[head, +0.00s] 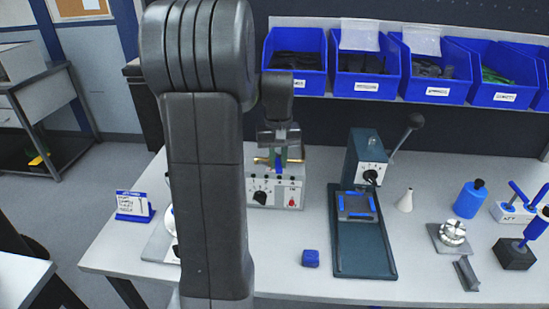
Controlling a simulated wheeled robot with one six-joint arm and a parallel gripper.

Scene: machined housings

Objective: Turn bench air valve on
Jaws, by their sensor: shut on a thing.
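My gripper (279,150) points down over the back of a grey control box (275,197). The bench air valve (262,160) shows as a brass-coloured piece at the top of the box, with a blue part (281,162) beneath my gripper. My gripper is shut on the valve's handle. The jaws hide most of the handle, so its exact angle cannot be told. The box front has a black knob and a red button.
A dark green press (365,235) with a lever stands right of the box. A blue block (310,258) lies in front. A white cone (406,201) and blue bottle (470,199) stand further right. Blue bins (365,75) line the back shelf. My arm covers the bench's left part.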

